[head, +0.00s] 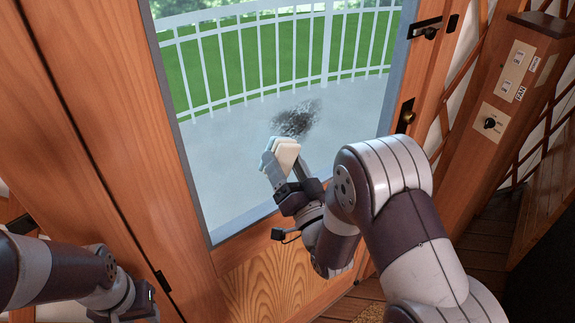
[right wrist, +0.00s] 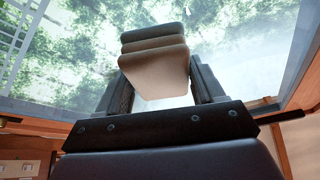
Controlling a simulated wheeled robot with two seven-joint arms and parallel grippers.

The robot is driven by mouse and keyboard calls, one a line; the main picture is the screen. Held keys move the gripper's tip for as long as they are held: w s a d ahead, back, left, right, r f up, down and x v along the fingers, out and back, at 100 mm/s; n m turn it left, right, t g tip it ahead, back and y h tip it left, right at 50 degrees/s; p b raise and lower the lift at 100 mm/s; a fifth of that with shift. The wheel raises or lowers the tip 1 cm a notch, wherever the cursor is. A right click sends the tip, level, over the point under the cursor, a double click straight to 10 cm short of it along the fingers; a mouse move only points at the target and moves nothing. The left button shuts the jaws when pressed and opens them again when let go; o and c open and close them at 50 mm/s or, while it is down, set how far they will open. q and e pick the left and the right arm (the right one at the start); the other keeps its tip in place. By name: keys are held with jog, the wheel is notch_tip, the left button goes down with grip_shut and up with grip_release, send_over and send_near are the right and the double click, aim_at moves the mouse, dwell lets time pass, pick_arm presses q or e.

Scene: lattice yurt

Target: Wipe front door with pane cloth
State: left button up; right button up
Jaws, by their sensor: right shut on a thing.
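The front door (head: 285,280) has a wooden frame around a large glass pane (head: 235,180). A dark smudge (head: 296,119) shows on the pane, right of its middle. My right gripper (head: 282,172) is shut on the folded pale pane cloth (head: 286,152), just below and left of the smudge. In the right wrist view the cloth (right wrist: 155,62) sits between the two fingers, with the glass beyond it. I cannot tell whether the cloth touches the glass. My left arm is at the lower left, and its gripper (head: 145,300) is only partly visible, its fingers unclear.
A wooden post with switches (head: 515,70) stands at the right. A pale railing (head: 270,50) shows through the glass. The wooden floor (head: 490,220) lies at the lower right.

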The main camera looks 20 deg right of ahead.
jog(key=shift+w+a+b, duration=0.35)
jog(key=shift+w+a, duration=0.05)
jog(key=shift+w, duration=0.45)
dwell(0.4)
